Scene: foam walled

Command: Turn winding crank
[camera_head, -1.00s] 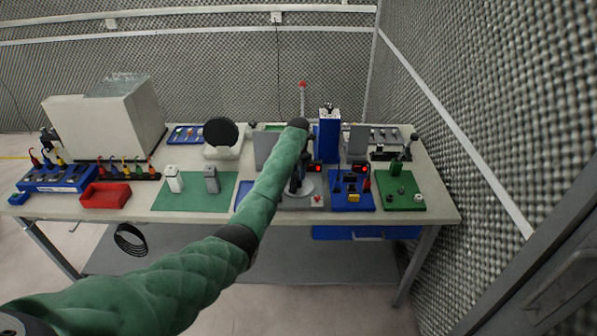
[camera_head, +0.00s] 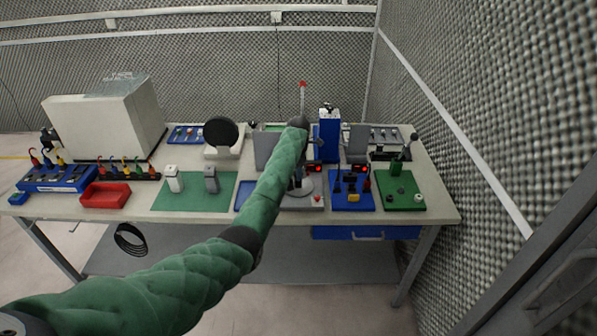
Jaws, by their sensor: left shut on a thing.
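The blue upright stand (camera_head: 330,138) rises at the back of the table, just right of my left arm's end. It has a small dark fitting on top. My green left arm reaches up from the lower left and ends in a dark wrist beside this stand. My left gripper (camera_head: 311,145) is small and partly hidden behind the arm, against the left side of the stand. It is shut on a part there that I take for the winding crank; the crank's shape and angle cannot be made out. My right gripper is not in view.
A grey plate with a round disc (camera_head: 300,187) lies close below my arm. A blue board (camera_head: 351,203) and a green board (camera_head: 404,203) with small fittings stand to the right. A green mat (camera_head: 225,198) and red tray (camera_head: 105,195) lie left. A mesh wall bounds the right.

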